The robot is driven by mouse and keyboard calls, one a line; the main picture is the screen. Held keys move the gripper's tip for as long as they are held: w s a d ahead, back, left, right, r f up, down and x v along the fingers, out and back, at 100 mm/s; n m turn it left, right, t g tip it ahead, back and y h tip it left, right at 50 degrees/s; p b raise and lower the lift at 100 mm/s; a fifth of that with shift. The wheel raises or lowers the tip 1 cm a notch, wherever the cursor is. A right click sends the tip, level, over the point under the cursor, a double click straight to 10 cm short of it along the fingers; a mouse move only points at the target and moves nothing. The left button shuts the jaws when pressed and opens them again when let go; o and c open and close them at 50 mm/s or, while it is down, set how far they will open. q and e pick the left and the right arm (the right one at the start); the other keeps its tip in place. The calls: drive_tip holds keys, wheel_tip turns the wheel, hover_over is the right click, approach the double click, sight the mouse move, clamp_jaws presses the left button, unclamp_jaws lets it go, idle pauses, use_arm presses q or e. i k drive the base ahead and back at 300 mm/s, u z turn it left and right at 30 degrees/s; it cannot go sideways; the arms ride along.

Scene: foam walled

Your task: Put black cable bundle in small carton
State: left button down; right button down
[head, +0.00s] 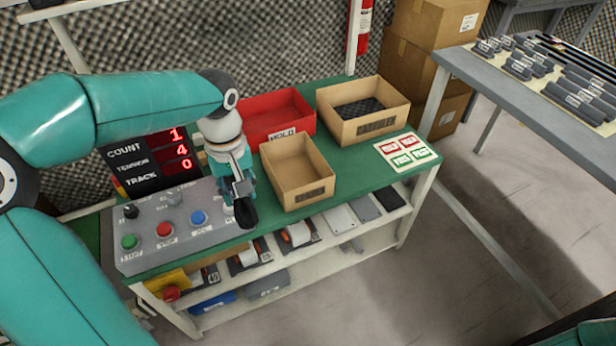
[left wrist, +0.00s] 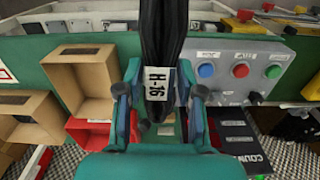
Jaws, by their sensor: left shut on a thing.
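My left gripper (head: 238,190) is shut on the black cable bundle (left wrist: 165,35), which has a white tag reading H-16 in the left wrist view. In the head view the dark end of the bundle (head: 246,213) shows below the fingers, above the bench between the control panel and the small carton. The small carton (head: 316,187) is an open, empty tan box on the green bench, just right of the gripper. It also shows in the left wrist view (left wrist: 78,51), left of the bundle. My right gripper is not in view.
A red bin (head: 280,105) and a larger carton (head: 370,127) with dark lining stand behind the small carton. The control panel (head: 180,228) with buttons and the counter display (head: 150,165) are at left. A card (head: 407,150) lies at right. Shelves below hold several items.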

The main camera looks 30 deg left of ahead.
sight(295, 178)
drive_tip(key=i, duration=0.85)
drive_tip(key=u, duration=0.05)
